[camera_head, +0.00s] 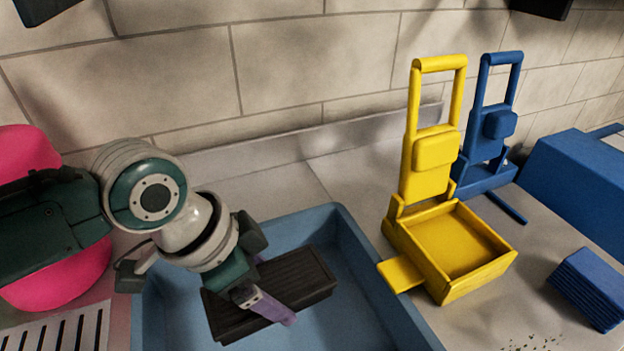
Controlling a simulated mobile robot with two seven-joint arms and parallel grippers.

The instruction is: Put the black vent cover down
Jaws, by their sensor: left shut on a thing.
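The black vent cover (303,277) is a dark, slatted rectangular piece within the outline of the blue tray (391,294). My left gripper (270,306) reaches over it from the left, with a purple finger showing across the cover's near side. The gripper is shut on the cover, though the hand hides part of the grip. I cannot tell whether the cover touches the tray floor. My right gripper is not in view.
A yellow framed unit with an open tray (458,245) stands right of the blue tray, with a blue one (487,130) behind it. A blue box (580,185) and blue slatted block (592,288) are farther right. A pink round object (60,280) is left. A tiled wall closes the back.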

